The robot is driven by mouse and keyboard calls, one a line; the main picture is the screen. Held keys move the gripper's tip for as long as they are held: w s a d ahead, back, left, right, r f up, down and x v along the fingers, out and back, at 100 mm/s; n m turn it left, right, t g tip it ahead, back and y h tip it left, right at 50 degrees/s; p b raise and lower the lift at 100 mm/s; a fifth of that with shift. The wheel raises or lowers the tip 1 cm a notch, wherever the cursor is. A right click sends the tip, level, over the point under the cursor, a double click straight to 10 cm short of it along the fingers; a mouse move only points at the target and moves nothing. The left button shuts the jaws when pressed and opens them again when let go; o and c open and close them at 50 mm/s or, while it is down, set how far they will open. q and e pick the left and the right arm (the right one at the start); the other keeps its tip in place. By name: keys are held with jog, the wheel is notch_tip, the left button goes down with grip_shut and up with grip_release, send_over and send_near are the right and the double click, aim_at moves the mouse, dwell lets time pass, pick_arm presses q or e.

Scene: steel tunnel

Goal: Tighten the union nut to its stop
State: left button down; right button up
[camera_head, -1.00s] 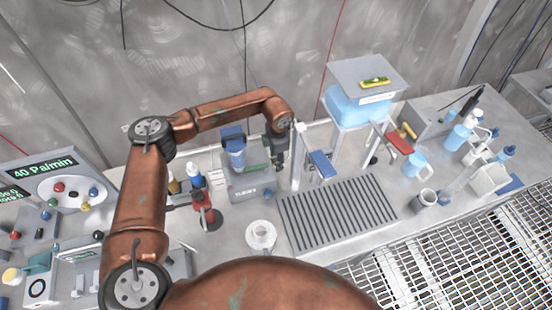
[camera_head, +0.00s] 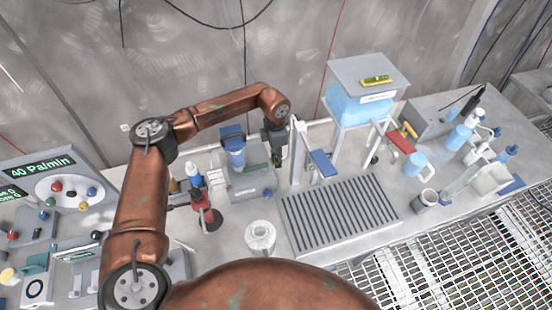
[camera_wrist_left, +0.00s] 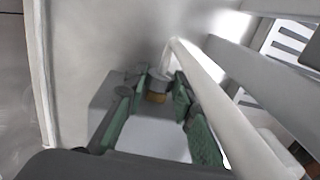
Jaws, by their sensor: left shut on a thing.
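My left gripper (camera_head: 277,152) reaches down beside the grey instrument block at the back of the bench, just left of the white upright post. In the left wrist view its green-padded fingers (camera_wrist_left: 160,88) are shut around a small grey ring-like piece, apparently the union nut (camera_wrist_left: 159,77). A brass-coloured part (camera_wrist_left: 156,98) shows right by it. In the head view the nut is hidden by the gripper, and its thread and stop cannot be made out. My right gripper is not in view.
A white pipe (camera_wrist_left: 215,105) runs close along the fingers' right side. The grey block (camera_head: 250,183) with a blue-capped filter (camera_head: 234,152) stands left of the gripper. A slotted drain tray (camera_head: 338,215) lies in front. A blue tank (camera_head: 358,108) stands back right.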

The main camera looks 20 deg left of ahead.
pick_arm(q)
jog(key=c, duration=1.6)
grip_release()
notch_tip(320, 180, up, 12)
jog(key=shift+w+a, duration=0.2)
jog(key=shift+w, duration=0.05)
